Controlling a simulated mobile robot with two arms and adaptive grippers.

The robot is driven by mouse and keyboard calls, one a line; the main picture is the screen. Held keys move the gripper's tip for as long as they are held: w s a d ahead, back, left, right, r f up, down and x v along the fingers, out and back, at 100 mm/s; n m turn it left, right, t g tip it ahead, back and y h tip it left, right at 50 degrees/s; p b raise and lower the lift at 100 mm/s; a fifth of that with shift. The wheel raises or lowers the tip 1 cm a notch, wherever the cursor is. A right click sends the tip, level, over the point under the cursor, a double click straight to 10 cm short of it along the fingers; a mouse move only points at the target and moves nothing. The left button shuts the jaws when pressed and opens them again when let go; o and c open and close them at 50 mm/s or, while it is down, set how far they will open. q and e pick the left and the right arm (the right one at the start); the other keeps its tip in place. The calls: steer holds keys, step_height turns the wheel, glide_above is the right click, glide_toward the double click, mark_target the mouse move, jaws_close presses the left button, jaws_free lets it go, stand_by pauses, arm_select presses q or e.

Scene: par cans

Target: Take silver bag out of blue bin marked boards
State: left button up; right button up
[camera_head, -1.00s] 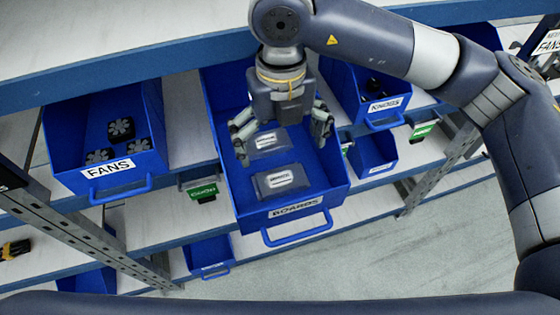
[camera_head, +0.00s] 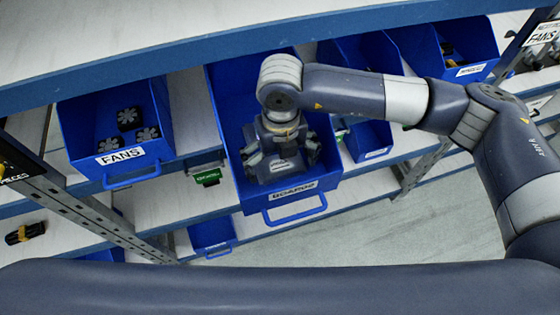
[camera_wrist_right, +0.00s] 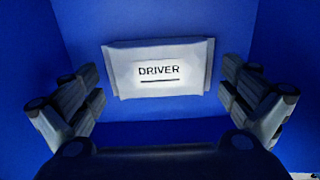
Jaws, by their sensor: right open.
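The blue bin marked BOARDS (camera_head: 328,186) sits on the shelf in the middle of the head view. My right gripper (camera_head: 282,160) reaches down into it, fingers spread. A silver bag (camera_head: 279,173) shows partly below the gripper; the gripper hides most of the bin floor. In the right wrist view a silver bag (camera_wrist_right: 160,84) labelled DRIVER lies flat on the blue floor, between and beyond the open fingers. I cannot tell whether the fingers touch it; a gap shows on both sides. My left gripper is not in view.
A blue FANS bin (camera_head: 88,151) with several black fans stands to the left. Other blue bins (camera_head: 373,140) stand close on the right. The upper shelf edge (camera_head: 170,62) runs above the bins. Open floor (camera_head: 350,236) shows in front.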

steer(key=shift+c, duration=1.1)
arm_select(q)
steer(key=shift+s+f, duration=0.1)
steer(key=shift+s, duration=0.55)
arm_select(e)
steer(key=c, duration=0.8)
